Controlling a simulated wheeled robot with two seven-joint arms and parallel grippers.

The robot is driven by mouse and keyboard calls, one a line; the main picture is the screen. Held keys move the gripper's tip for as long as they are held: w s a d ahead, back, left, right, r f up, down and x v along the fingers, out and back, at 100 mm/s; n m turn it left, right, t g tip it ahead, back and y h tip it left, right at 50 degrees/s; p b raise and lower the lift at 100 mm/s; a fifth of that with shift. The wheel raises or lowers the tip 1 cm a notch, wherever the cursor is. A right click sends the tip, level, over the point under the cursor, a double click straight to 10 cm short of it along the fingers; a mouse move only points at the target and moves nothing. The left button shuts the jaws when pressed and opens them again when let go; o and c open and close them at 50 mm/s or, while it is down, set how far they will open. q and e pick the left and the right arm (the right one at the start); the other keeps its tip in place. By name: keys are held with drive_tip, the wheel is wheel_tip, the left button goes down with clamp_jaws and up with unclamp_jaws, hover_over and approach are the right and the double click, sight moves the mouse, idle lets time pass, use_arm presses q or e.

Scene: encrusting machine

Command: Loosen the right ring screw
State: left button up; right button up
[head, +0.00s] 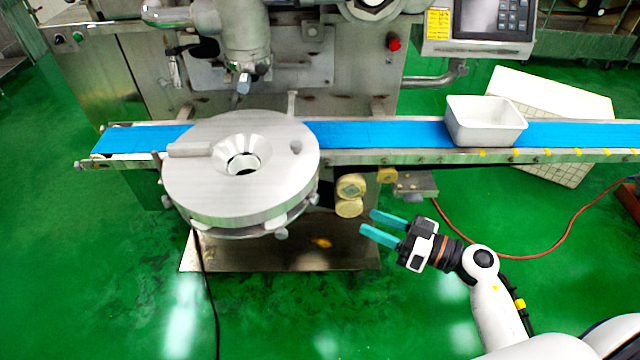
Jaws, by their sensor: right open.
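A round metal ring assembly (215,205) with a funnel-like centre hole stands in front of the conveyor at the left. Small screw knobs sit around its lower rim; one right-side screw (313,198) shows at the rim, and another knob (281,233) shows at the front. I cannot tell for sure which one is the right ring screw. My right gripper (369,222) has two teal fingers, spread apart and empty. It is to the right of the ring, apart from it, pointing left. My left gripper is out of view.
Two brass-coloured knobs (349,187) are just left of and above my right fingertips. A blue conveyor belt (375,135) runs across behind, carrying a white bin (485,122). A metal nozzle (244,82) hangs above the ring. Green floor (420,315) is clear in front.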

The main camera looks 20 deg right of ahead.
sight(318, 200)
drive_tip(key=x, duration=1.2)
drive_tip(key=shift+w+f, duration=0.1)
drive_tip(key=shift+f, duration=0.05)
drive_tip(key=shift+c, duration=0.4)
drive_tip(key=shift+p, duration=0.3)
drive_tip(key=c, duration=0.9)
